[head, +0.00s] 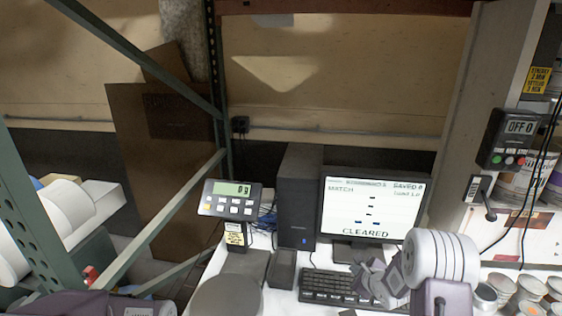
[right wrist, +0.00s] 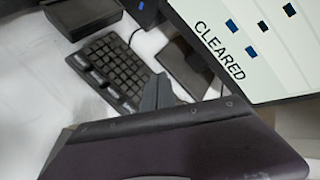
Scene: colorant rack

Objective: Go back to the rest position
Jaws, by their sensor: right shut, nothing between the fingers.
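My right gripper (head: 374,280) is in front of the monitor, above the right part of the keyboard. Its fingers are shut with nothing between them.
The monitor (head: 371,205) reads "CLEARED", close behind my right gripper. The keyboard (head: 325,287) lies below. A scale display (head: 230,199) reads 0 g, left of a black computer tower (head: 298,200). Several cups (head: 528,290) stand right. A control box (head: 511,138) reads "OFF 0".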

